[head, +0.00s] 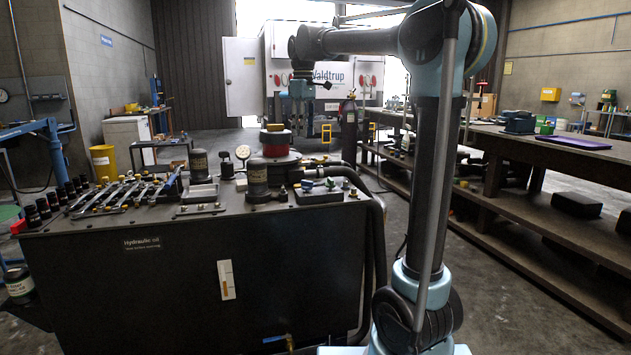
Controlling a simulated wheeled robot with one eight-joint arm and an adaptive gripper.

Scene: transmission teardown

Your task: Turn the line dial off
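I cannot tell for sure which part is the line dial. A round white-faced gauge (242,152) stands near the middle of the same top. My gripper (302,134) points down at the end of my arm, above and behind the unit's right part as seen. Its two fingers look apart with nothing between them. It touches nothing that I can see.
A long workbench (540,150) stands at right. Bare floor lies between it and the unit.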

